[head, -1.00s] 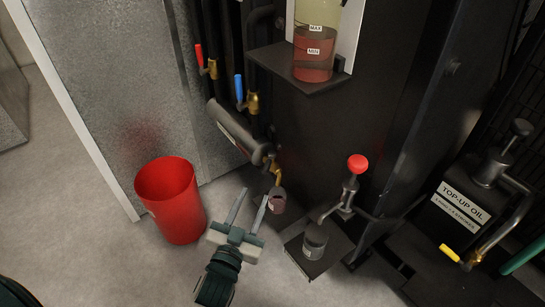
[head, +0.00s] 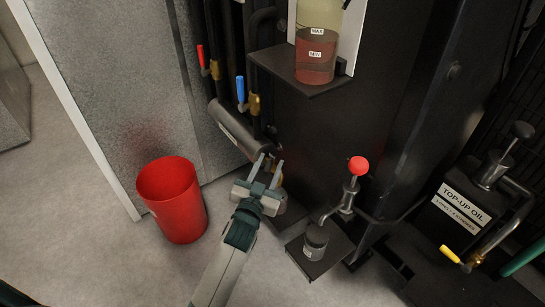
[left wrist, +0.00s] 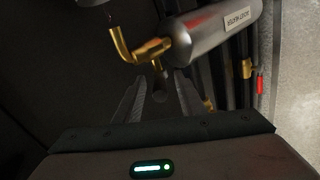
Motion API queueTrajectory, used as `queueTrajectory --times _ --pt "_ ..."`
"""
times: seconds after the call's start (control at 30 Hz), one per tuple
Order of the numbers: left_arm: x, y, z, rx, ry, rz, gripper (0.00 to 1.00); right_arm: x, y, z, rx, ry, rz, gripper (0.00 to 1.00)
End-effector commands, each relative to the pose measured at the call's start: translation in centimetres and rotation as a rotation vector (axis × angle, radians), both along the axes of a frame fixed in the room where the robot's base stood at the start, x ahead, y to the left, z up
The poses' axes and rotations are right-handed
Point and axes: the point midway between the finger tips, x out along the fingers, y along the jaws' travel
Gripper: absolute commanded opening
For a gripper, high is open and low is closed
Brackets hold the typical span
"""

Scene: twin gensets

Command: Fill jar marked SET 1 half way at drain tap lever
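My left gripper (head: 269,162) is open at the right end of the grey cylinder (head: 240,135), in front of the brass drain tap. In the left wrist view, the brass tap (left wrist: 150,50) with its bent spout comes off the cylinder (left wrist: 215,40). A small dark lever end (left wrist: 160,88) shows between the open fingers, which look apart from it. A small part of a jar (left wrist: 92,2) shows at that view's top edge by the spout; my gripper mostly hides it in the head view. Its label and level are unreadable. My right gripper is not in view.
A second jar (head: 316,238) stands on a low shelf (head: 331,259) under a red-knobbed pump (head: 358,167). A red bucket (head: 172,205) stands left on the floor. Red (head: 202,57) and blue (head: 240,89) levers are above the cylinder. A sight-glass tank (head: 315,58) is higher.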

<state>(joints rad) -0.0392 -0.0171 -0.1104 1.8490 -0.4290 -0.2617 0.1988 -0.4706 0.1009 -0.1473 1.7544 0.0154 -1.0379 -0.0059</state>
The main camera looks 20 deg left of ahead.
Motion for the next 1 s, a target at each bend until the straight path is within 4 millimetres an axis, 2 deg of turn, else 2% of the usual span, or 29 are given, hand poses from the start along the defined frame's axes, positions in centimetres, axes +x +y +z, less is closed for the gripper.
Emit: queueTrajectory --times 0.1,0.3,0.67,0.83,1.0 --pt "1.7 0.0 0.0 0.001 -0.001 0.000 0.36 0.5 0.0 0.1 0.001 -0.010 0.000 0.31" --pt "3.3 0.0 0.0 0.001 0.000 0.000 0.36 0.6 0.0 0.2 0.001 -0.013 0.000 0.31" --pt "3.6 0.0 0.0 0.001 0.000 0.000 0.36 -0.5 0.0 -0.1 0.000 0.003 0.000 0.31" --pt "3.6 0.0 0.0 0.000 0.000 0.000 0.00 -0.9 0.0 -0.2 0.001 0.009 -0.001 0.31" --pt "3.6 0.0 0.0 0.001 0.000 0.000 0.00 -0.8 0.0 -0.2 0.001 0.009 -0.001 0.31"
